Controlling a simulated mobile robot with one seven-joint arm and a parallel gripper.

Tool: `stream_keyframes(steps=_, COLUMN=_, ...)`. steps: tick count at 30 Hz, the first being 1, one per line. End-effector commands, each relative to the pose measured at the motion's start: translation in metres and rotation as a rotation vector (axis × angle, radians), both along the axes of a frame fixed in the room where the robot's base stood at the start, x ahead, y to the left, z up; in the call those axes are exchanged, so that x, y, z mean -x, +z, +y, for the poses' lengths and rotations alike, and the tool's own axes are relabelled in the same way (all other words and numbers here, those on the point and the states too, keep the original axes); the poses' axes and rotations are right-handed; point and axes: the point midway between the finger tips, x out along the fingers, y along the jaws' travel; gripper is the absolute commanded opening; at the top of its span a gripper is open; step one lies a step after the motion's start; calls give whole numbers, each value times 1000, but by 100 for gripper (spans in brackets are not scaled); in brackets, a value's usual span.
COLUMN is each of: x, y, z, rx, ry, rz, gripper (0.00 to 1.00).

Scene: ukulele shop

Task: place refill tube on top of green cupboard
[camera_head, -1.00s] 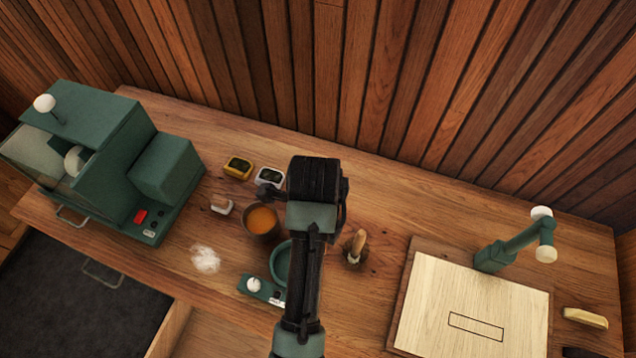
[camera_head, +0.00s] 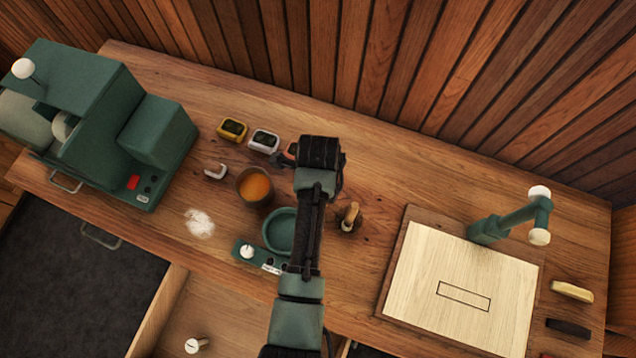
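I cannot identify the refill tube for certain. A small, pale, short cylinder with a dark mark (camera_head: 197,345) lies in the open wooden drawer at the bottom of the head view. No green cupboard can be made out; the green thing at the left is a boxy machine (camera_head: 100,120) on the bench. My arm reaches up through the middle of the view, over the bench. The dark end of my arm with my gripper (camera_head: 283,160) is beside the white tuner-like device. Its fingers are mostly hidden, so I cannot see whether they are open or hold anything.
The wooden bench (camera_head: 400,180) holds a yellow device (camera_head: 232,129), a white device (camera_head: 264,140), a cup of orange liquid (camera_head: 254,186), a green pot (camera_head: 280,232), a brush (camera_head: 350,216) and a pale board (camera_head: 460,300). A green lamp-like stand (camera_head: 500,222) is at the right. A slatted wall stands behind.

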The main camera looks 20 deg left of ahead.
Motion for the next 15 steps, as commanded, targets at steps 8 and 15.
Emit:
stream_keyframes(steps=8, x=-1, y=-6, z=0, rx=-1, ry=0, rz=-2, gripper=0)
stream_keyframes(steps=15, x=0, y=-9, z=0, rx=0, ry=0, rz=-2, gripper=54)
